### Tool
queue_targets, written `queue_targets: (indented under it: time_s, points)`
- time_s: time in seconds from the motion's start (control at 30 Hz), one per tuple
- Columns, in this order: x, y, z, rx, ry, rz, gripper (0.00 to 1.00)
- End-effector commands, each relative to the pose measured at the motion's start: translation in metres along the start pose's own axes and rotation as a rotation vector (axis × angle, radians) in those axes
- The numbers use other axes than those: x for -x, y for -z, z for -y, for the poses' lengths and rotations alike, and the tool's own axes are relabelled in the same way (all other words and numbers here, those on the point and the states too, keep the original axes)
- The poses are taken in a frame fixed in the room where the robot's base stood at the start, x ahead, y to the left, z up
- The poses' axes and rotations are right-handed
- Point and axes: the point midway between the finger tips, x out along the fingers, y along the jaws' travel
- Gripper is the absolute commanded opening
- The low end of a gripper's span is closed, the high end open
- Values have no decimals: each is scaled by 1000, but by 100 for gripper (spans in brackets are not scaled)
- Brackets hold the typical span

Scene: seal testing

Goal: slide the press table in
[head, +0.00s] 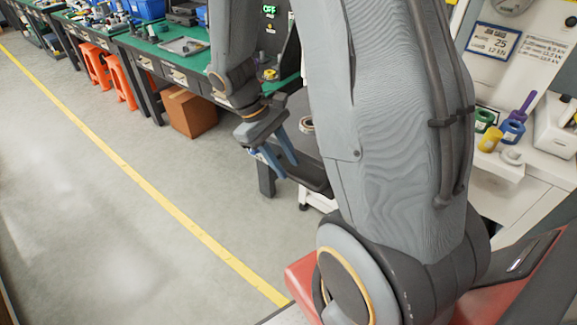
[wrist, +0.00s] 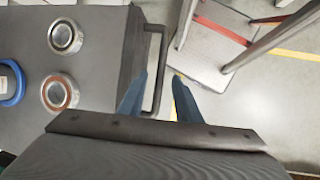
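The press table (wrist: 105,60) is a dark grey slab at the left of the wrist view, with a black bar handle (wrist: 161,50) along its right edge. In the head view the table (head: 318,180) shows only in part, since my arm hides much of it. My gripper (head: 288,169) is at the table's near left edge. Its two blue fingers are spread apart and hold nothing. In the wrist view my gripper (wrist: 159,75) has a finger on each side of the handle bar, with gaps showing. I cannot tell whether the fingertips are level with the bar.
A silver ring part (wrist: 65,37), a copper-coloured ring part (wrist: 60,93) and a blue ring (wrist: 10,82) lie on the table. A green-topped workbench (head: 150,45), orange stools (head: 121,82) and a cardboard box (head: 189,112) stand beyond. The floor at left is clear.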

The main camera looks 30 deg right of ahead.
Motion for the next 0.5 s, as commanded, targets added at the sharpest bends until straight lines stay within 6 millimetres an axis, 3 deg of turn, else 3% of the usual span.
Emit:
queue_targets:
  time_s: [0.2,0.5]
  points:
    - [-17,0,0,0,0,2,31]
    - [-23,0,0,-1,0,-1,31]
